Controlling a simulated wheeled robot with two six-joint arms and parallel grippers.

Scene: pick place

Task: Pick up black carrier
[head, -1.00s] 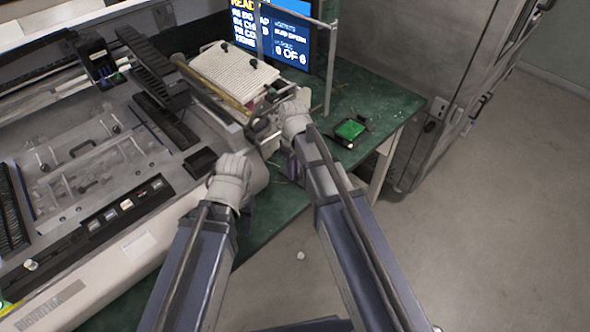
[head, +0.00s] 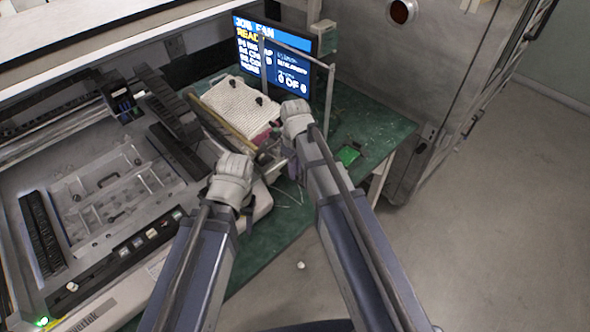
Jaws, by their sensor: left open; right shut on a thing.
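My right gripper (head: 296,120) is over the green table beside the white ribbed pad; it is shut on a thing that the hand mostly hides. I cannot make out whether that thing is the black carrier. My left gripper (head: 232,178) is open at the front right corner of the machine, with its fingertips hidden. Long black slotted parts lie on the machine: one (head: 168,105) slants near its right end, and another (head: 42,232) lies at its left. I cannot tell which black part is the carrier.
A machine (head: 110,270) with a recessed bed fills the left. The ribbed pad (head: 240,104), a screen (head: 290,62) and a metal post stand behind the grippers. A grey cabinet (head: 375,90) stands behind; open floor lies right.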

